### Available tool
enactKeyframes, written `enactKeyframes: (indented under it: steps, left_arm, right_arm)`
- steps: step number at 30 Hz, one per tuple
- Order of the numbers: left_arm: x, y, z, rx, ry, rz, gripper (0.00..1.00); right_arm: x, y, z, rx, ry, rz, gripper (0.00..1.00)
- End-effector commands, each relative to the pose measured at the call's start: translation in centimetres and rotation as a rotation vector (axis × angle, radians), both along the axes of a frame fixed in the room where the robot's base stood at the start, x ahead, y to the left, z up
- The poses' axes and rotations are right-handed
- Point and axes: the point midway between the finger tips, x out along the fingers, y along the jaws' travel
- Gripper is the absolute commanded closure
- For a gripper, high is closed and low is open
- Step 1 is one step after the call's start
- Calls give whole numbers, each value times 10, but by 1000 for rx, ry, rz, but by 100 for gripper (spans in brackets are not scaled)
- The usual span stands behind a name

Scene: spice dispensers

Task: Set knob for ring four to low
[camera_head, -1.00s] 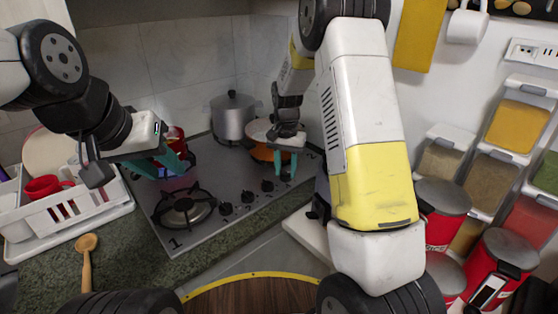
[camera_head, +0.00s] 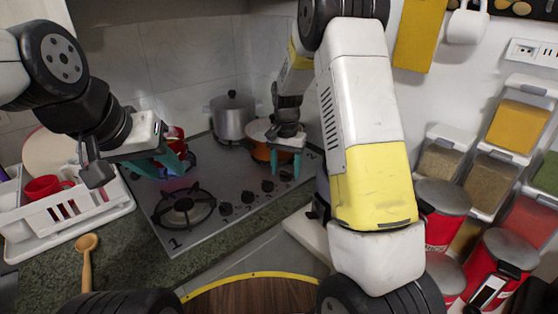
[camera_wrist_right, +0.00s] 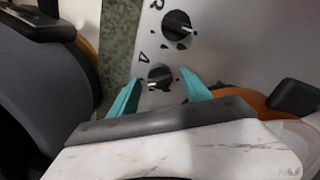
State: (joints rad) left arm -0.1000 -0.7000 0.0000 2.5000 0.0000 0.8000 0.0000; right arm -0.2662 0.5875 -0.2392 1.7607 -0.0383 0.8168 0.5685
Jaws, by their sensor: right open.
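The stove (camera_head: 228,240) carries a row of black knobs along its front edge. In the right wrist view the knob by the mark 4 (camera_wrist_right: 160,76) lies between the teal fingertips of my right gripper (camera_wrist_right: 161,84), with its pale pointer line toward the left. My right gripper (camera_head: 286,174) is open over the right end of the knob row in the head view, where it hides that knob. Whether the fingers touch the knob, I cannot tell. Another knob (camera_wrist_right: 177,25) is beyond it. My left gripper (camera_head: 163,166) appears open and empty over the stove's left rear.
A grey pot (camera_head: 232,116) and an orange pan (camera_head: 260,150) stand on the rear of the stove. A white dish rack (camera_head: 95,222) with a red mug is at left. A wooden spoon (camera_head: 86,262) lies on the counter. Red canisters (camera_head: 440,228) are at right.

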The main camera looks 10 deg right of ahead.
Motion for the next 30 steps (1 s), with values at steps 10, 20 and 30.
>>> enactKeyframes:
  steps: [10, 20, 30]
  left_arm:
    - [0, 0, 0, 0, 0, 0, 64]
    - [0, 0, 0, 0, 0, 0, 64]
    - [0, 0, 0, 0, 0, 0, 64]
  right_arm:
    - [1, 0, 42, 1, -4, 0, 44]
    - [0, 0, 77, 0, -1, 1, 44]
    - [-1, 0, 80, 3, -4, 2, 44]
